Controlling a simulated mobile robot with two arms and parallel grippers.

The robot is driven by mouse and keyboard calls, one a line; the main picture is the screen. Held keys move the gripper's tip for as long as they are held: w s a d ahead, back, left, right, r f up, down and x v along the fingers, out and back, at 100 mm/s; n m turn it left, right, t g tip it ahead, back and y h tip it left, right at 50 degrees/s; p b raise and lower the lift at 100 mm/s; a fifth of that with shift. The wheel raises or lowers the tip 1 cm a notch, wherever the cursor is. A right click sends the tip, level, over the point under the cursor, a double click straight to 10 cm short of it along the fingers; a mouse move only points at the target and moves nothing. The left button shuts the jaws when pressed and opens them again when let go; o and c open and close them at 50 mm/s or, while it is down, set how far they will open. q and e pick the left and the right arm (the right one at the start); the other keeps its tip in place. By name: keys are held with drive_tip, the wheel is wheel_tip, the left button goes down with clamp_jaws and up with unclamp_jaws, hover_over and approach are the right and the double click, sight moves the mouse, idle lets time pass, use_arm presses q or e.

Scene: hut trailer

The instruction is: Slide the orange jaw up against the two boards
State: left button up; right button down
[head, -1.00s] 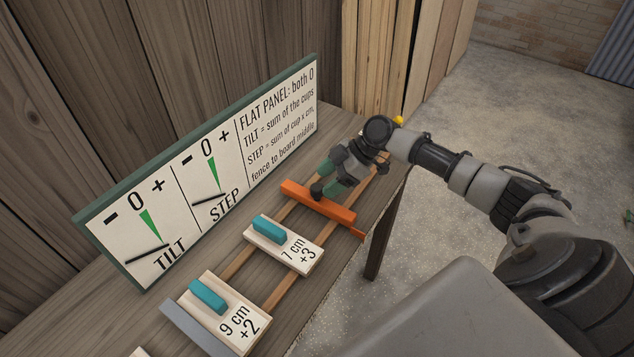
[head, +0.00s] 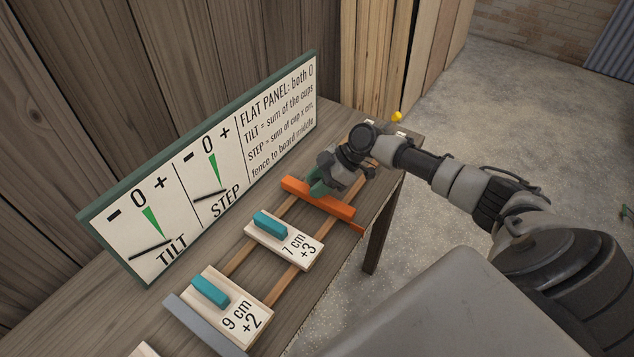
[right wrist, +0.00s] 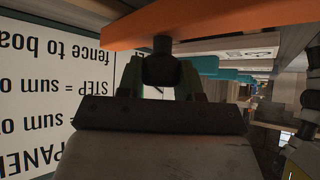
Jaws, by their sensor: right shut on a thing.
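The orange jaw (head: 318,200) lies across two wooden rails on the bench, apart from the nearer board. The board marked 7 cm +3 (head: 300,245) has a teal block on top. The board marked 9 cm +2 (head: 245,316) also has a teal block and lies close to a grey bar. A gap shows between the two boards. My right gripper (head: 318,187) is at the jaw's far side. In the right wrist view it is shut on a dark knob (right wrist: 161,66) below the orange jaw (right wrist: 205,20). My left gripper is not in view.
A green-framed sign (head: 215,165) with TILT and STEP dials stands along the back of the bench. The grey bar (head: 200,327) crosses the rails' near end. The bench edge (head: 335,265) is close on the right. A small yellow thing (head: 396,117) is at the far end.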

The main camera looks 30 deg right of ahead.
sight(283, 235)
drive_tip(key=shift+s+a, duration=0.15)
drive_tip(key=shift+a, duration=0.15)
drive_tip(key=s+a, duration=0.1)
drive_tip(key=a, duration=0.1)
drive_tip(key=a+p, duration=0.1)
drive_tip(key=a, duration=0.1)
drive_tip(key=s+a+p, duration=0.1)
drive_tip(key=a, duration=0.1)
drive_tip(key=shift+s+a, duration=0.25)
drive_tip(key=shift+s, duration=0.1)
drive_tip(key=shift+s+a, duration=0.1)
drive_tip(key=shift+a, duration=0.25)
drive_tip(key=shift+d, duration=0.1)
drive_tip(key=c, duration=0.8)
unclamp_jaws()
drive_tip(key=shift+o, duration=0.2)
